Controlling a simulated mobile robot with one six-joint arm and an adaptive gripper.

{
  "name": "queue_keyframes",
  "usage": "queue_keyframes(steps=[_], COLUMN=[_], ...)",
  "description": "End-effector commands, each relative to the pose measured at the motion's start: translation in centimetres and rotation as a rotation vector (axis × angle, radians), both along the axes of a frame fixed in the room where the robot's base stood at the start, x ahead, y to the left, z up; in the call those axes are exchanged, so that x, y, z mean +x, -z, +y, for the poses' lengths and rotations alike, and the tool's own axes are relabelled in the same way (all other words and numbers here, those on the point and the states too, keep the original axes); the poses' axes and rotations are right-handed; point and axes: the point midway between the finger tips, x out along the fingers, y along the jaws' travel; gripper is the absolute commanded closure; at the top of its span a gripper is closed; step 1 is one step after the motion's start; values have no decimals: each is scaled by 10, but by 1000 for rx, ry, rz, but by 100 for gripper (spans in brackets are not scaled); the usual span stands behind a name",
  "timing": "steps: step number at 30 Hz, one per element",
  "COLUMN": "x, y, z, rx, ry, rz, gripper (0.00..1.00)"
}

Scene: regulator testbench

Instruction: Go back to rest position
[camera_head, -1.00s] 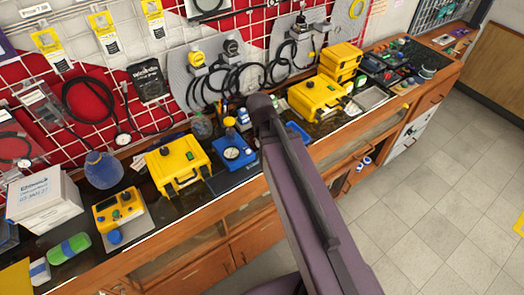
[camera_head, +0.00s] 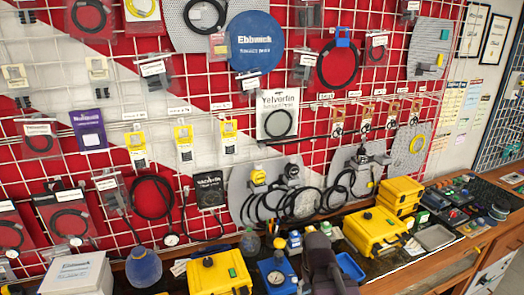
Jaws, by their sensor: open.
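My arm (camera_head: 325,265) shows as a dark purple-grey link at the bottom, right of centre, in front of the workbench. My gripper is not in view; no fingers show in the head view. Near the arm on the bench are a yellow case (camera_head: 220,275) on its left, a blue gauge unit (camera_head: 276,277) close beside it, and a blue tray (camera_head: 350,266) on its right. Part of the bench behind the arm is hidden.
The red and white grid wall (camera_head: 240,120) stands behind the bench with hanging cables and packs. More yellow cases (camera_head: 375,232), a blue round vessel (camera_head: 143,267) and a white box (camera_head: 78,276) stand on the bench. Space above the bench in front of the wall looks clear.

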Motion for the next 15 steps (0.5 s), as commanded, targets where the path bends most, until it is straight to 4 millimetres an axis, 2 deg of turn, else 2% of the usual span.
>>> queue_keyframes(steps=[1, 6, 10, 15], x=[0, 0, 0, 0], y=[16, 41, 55, 62], z=[0, 0, 0, 0], rx=[0, 0, 0, 0], ry=[0, -1, -1, -1], rz=[0, 0, 0, 0], gripper=[28, 28, 28, 28])
